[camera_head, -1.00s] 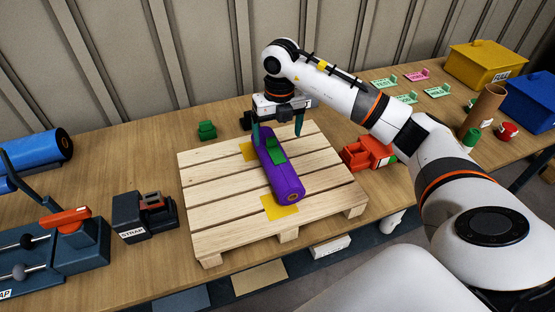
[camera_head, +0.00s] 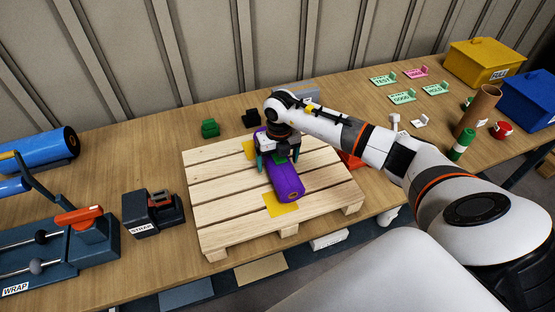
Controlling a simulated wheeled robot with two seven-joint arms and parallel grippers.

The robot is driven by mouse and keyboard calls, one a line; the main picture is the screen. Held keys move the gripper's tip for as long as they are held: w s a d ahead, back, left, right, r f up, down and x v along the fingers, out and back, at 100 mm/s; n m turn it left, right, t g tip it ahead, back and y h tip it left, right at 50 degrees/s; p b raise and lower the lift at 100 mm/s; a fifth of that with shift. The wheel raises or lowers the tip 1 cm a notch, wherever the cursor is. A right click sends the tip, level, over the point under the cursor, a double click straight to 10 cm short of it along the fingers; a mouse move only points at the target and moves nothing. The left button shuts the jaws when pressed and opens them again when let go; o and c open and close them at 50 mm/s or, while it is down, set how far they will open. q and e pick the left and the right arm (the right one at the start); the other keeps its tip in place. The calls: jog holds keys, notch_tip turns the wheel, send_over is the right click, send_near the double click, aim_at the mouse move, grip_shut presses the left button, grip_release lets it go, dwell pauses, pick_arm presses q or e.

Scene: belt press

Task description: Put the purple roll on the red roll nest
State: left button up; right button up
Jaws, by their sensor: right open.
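Whether the fingers touch the roll cannot be told. The red roll nest (camera_head: 350,160) is mostly hidden behind my right arm; a red bit shows at the pallet's right edge. My left gripper is out of view.
A strap tool (camera_head: 152,215) and a blue wrap stand (camera_head: 75,245) are at left. Small green (camera_head: 210,128) and black blocks lie behind the pallet. At right stand a brown tube (camera_head: 478,110), a green-and-white cylinder (camera_head: 461,145), and yellow (camera_head: 485,62) and blue (camera_head: 527,100) bins.

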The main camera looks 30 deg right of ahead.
jog(key=shift+c, duration=0.3)
jog(key=c, duration=1.8)
jog(key=shift+w+r, duration=0.15)
jog(key=shift+r, duration=0.05)
grip_shut()
